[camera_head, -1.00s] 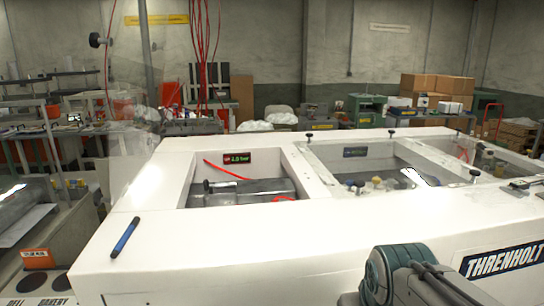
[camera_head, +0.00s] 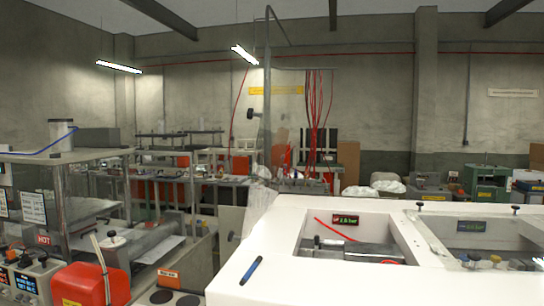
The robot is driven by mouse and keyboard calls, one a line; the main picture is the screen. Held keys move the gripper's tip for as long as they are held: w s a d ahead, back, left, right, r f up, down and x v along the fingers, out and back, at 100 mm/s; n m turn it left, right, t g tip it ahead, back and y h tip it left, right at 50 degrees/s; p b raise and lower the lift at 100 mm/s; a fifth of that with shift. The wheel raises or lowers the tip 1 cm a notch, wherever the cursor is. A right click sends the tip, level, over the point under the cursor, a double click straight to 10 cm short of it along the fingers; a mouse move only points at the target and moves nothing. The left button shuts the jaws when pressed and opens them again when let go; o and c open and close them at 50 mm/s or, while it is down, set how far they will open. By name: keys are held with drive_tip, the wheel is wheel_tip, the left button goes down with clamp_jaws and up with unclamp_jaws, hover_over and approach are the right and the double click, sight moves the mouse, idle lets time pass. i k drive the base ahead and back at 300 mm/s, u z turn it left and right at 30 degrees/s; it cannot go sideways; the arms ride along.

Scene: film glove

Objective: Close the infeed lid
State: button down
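A clear, see-through panel, which looks like the infeed lid (camera_head: 262,160), stands raised at the left end of the white machine (camera_head: 290,205). Its edges are faint against the background. A dark round knob (camera_head: 251,114) sticks out to the left at its upper part. The machine's left bay (camera_head: 350,240) is uncovered from above and shows a grey metal part and a red tube inside. A small display glows at the bay's back wall. My gripper is not in view.
To the left stand a bench with a red container (camera_head: 90,285) and an orange sign (camera_head: 168,279). A thin post (camera_head: 267,60) rises behind the panel.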

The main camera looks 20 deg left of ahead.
sight(267, 198)
drive_tip(key=k, duration=0.1)
drive_tip(key=u, duration=2.45)
drive_tip(key=i, duration=1.55)
drive_tip(key=z, duration=2.15)
